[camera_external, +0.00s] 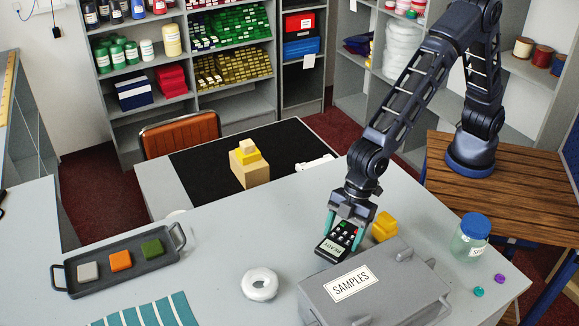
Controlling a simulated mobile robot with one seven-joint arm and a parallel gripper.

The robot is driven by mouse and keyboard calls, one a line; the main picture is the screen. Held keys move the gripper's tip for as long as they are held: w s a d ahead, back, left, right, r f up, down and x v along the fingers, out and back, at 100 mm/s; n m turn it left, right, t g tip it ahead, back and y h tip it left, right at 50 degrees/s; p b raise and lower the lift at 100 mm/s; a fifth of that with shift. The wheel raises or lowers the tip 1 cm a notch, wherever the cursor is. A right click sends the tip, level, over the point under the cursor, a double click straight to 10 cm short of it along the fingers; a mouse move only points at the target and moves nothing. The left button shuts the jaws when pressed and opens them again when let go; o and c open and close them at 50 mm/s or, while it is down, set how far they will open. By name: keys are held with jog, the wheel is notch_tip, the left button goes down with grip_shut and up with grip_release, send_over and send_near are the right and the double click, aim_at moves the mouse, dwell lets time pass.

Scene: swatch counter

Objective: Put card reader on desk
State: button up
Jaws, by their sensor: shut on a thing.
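The card reader (335,245) is a black handheld device with a keypad and a pale screen reading "READY". My gripper (344,231) is shut on it, with a teal finger on each side of its keypad end. The reader is tilted, screen end toward the lower left, just behind the grey SAMPLES case. I cannot tell whether it touches the grey counter (225,245) or hangs just above it.
A lidded jar (470,238) stands to the right. A white tape roll (260,284) and a tray (75,287) of coloured blocks are to the left. An orange chair (180,133) is behind the desk.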

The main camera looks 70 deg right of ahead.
aim_at(345, 233)
jog(key=shift+f, duration=1.65)
jog(key=shift+f, duration=0.1)
jog(key=o, duration=1.2)
jog(key=v, duration=1.2)
